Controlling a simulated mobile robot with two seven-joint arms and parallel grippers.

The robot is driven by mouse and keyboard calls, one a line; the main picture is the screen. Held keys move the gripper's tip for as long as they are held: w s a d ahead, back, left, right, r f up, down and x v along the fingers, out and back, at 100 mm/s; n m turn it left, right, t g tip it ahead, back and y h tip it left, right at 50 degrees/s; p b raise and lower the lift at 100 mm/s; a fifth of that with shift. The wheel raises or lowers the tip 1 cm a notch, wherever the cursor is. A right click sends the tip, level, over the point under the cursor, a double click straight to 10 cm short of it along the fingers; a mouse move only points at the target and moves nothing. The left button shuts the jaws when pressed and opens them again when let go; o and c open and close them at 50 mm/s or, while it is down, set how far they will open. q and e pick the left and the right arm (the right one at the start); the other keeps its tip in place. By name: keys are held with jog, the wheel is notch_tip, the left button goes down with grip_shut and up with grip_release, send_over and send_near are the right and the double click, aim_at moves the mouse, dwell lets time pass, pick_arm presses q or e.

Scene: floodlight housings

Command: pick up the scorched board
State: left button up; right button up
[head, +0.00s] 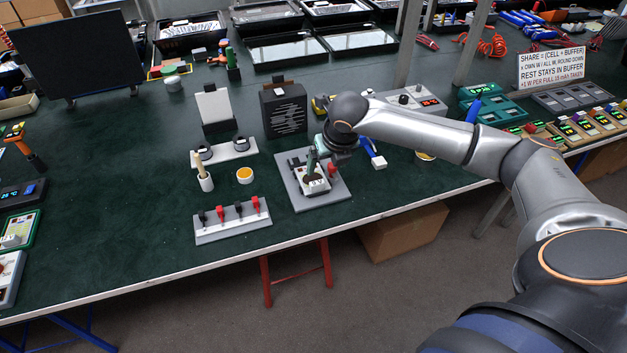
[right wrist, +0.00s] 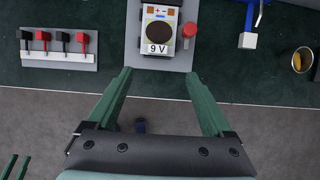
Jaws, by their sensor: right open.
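A small white board (right wrist: 158,12) marked "9 V" has a large dark round patch on its face, which looks like the scorch. It lies on a grey base plate (right wrist: 187,62) near the table's front edge. In the head view the board (head: 314,186) is partly covered by my right gripper (head: 312,168). In the right wrist view my right gripper (right wrist: 159,74) is open and empty, its green fingers spread wider than the board and short of its labelled end.
A red knob (right wrist: 190,30) stands on the base plate beside the board. A grey strip with black and red clips (head: 233,222) lies to the left. A blue-handled tool (head: 373,154) lies right of the plate.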

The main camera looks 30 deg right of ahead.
send_over(317, 182)
jog(key=s, duration=0.3)
jog(key=f, duration=0.6)
jog(key=shift+a, duration=0.2)
jog(key=shift+w+b+x, duration=0.2)
jog(key=shift+b+x, duration=0.2)
jog(key=shift+x, duration=2.3)
jog(key=shift+a+r, duration=0.1)
jog(key=shift+c, duration=0.2)
jog(key=shift+w, duration=0.1)
grip_shut()
